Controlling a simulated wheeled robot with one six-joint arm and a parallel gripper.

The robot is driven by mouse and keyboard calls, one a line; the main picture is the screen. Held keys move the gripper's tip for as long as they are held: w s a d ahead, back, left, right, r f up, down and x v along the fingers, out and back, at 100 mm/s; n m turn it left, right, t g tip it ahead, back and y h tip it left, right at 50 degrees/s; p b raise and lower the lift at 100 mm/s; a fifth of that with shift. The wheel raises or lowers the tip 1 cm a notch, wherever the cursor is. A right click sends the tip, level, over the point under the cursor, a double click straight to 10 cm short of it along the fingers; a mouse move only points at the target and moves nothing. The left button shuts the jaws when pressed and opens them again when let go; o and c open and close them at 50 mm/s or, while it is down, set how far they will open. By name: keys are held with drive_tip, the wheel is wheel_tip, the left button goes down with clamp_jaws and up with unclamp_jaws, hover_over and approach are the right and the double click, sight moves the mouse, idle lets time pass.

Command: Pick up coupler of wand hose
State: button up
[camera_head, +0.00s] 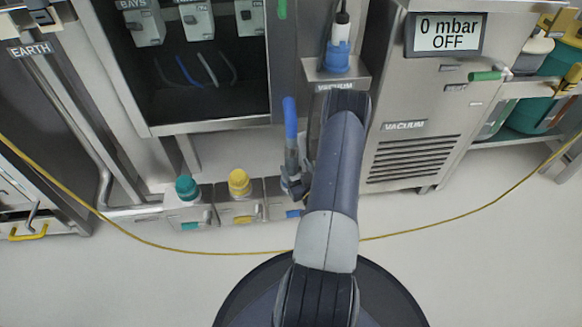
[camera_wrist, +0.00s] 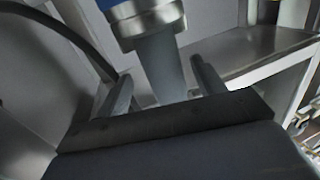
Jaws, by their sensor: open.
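In the wrist view, a part with a blue top, a metal collar and a grey cylindrical body (camera_wrist: 160,60) stands between the two fingers of my gripper (camera_wrist: 161,70). It looks like the coupler, but I cannot be sure. The fingers are open, one on each side, and I see no clear contact. The lower end of the part is hidden behind the gripper body. In the head view, an upright blue tube with a grey lower part (camera_head: 291,135) shows left of my arm, likely the same part. My arm hides most of my gripper there.
A vacuum cabinet (camera_head: 405,155) stands right of my arm, its display reading 0 mbar OFF. A bracket (camera_head: 337,78) holds another blue fitting (camera_head: 337,58). Bins with teal (camera_head: 187,188) and yellow (camera_head: 239,182) caps stand at left. A yellow line crosses the open floor.

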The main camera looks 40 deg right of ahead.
drive_tip(key=b+x, duration=0.1)
drive_tip(key=x, duration=0.1)
drive_tip(key=b+x, duration=0.1)
drive_tip(key=x, duration=0.1)
drive_tip(key=shift+w+a+f, duration=0.15)
drive_tip(key=shift+w, duration=0.45)
drive_tip(key=shift+c, duration=0.3)
drive_tip(key=c, duration=1.2)
